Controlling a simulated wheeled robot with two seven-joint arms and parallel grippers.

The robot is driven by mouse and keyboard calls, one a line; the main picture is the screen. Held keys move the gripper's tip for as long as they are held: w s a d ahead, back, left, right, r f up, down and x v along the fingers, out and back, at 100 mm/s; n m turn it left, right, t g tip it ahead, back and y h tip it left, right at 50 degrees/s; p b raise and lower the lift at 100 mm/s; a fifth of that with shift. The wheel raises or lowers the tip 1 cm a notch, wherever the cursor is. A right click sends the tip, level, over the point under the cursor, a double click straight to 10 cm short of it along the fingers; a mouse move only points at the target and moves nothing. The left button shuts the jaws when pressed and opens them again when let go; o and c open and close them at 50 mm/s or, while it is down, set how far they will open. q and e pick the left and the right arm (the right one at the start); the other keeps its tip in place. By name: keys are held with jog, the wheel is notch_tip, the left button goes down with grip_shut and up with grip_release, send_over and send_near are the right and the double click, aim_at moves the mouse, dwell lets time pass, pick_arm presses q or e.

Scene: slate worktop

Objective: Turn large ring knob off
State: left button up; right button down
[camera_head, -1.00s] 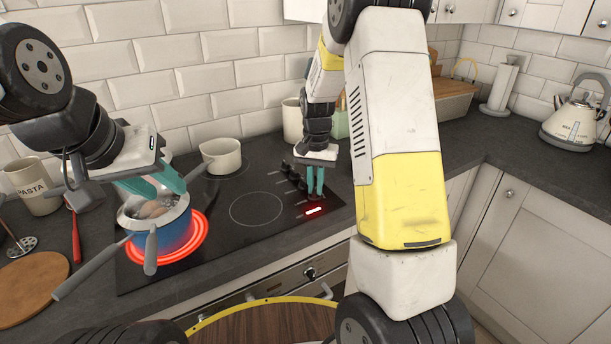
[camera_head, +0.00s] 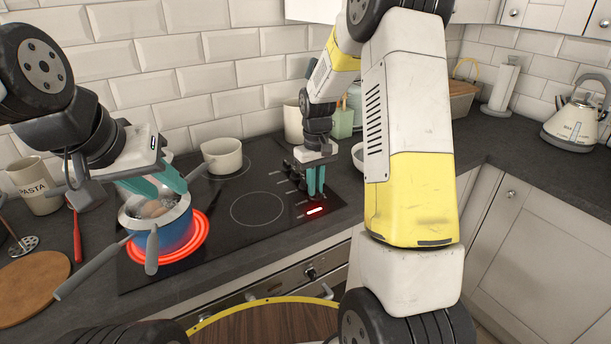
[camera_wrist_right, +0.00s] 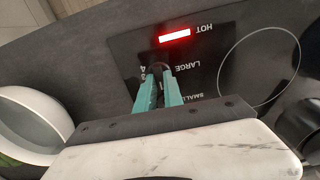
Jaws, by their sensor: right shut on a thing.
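My right gripper (camera_head: 316,192) points down at the control strip on the right of the black hob. In the right wrist view its teal fingers (camera_wrist_right: 159,72) are shut on a small dark knob (camera_wrist_right: 158,67), beside the upside-down label LARGE. The fingers hide most of the knob. The large ring (camera_head: 201,239) at the front left glows red, and the red HOT light (camera_head: 316,211) is lit; it also shows in the right wrist view (camera_wrist_right: 174,36). My left gripper (camera_head: 163,183) is over the blue pot, with its fingers apart.
The blue pot (camera_head: 178,239) stands on the glowing ring, with food inside and grey handles toward the front. A cream pot (camera_head: 222,158) stands on the back of the hob. Other dark knobs stand behind my right gripper. A white bowl (camera_wrist_right: 30,122) is close beside it.

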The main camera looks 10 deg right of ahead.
jog(key=shift+n, duration=0.3)
jog(key=c, duration=1.5)
grip_release()
jog(key=shift+o, duration=0.2)
jog(key=shift+r, duration=0.15)
notch_tip(320, 180, up, 7)
jog(key=shift+r, duration=0.3)
